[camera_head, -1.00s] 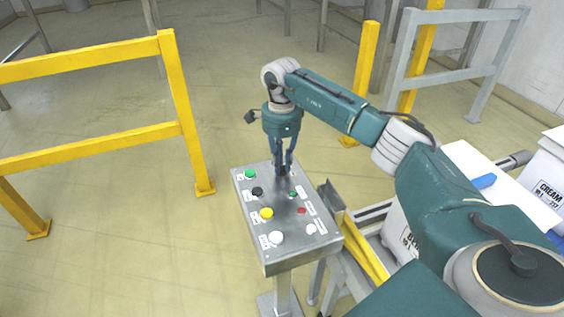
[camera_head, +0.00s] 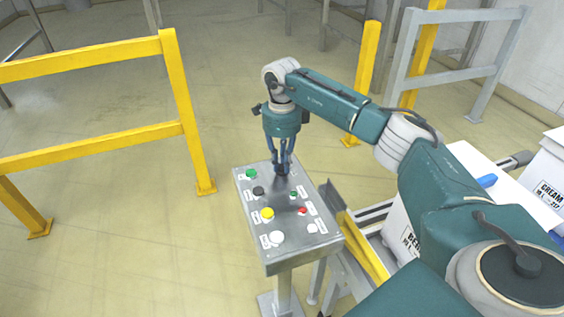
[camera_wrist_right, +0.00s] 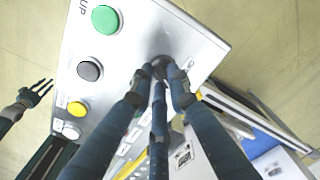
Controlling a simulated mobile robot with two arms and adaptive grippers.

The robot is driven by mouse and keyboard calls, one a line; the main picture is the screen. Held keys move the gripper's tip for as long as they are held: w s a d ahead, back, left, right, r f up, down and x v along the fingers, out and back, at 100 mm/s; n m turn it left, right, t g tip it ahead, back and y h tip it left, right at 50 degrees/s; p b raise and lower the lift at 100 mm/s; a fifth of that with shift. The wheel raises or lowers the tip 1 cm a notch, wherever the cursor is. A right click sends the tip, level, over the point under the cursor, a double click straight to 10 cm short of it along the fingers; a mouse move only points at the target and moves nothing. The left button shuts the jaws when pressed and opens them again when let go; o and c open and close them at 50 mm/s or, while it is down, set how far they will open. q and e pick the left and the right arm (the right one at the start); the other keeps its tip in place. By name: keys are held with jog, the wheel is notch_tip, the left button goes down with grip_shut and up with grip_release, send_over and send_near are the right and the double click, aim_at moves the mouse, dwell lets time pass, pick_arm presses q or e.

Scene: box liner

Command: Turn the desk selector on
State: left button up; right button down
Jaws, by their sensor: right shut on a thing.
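The desk selector (camera_wrist_right: 159,64) is a small dark knob at the far right corner of the metal control panel (camera_wrist_right: 135,45). In the head view it is mostly hidden behind my fingers. My right gripper (camera_head: 281,169) points down over that corner; its three blue fingers are shut around the knob, as the right wrist view (camera_wrist_right: 160,80) shows. The selector's exact angle cannot be told. My left gripper (camera_wrist_right: 38,92) shows small at the left of the right wrist view, away from the panel, with its fingers apart and empty.
The panel also carries green (camera_head: 251,174), black (camera_head: 258,191), yellow (camera_head: 267,214) and white (camera_head: 277,237) buttons, with smaller ones alongside. A yellow rail (camera_head: 95,147) stands left. Labelled white boxes (camera_head: 548,180) and a conveyor are at right. The floor left of the panel is clear.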

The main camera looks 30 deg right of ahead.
aim_at(282, 166)
jog(key=shift+w+r, duration=0.1)
jog(key=c, duration=1.7)
grip_release()
jog(key=shift+o, duration=0.2)
notch_tip(282, 166, up, 12)
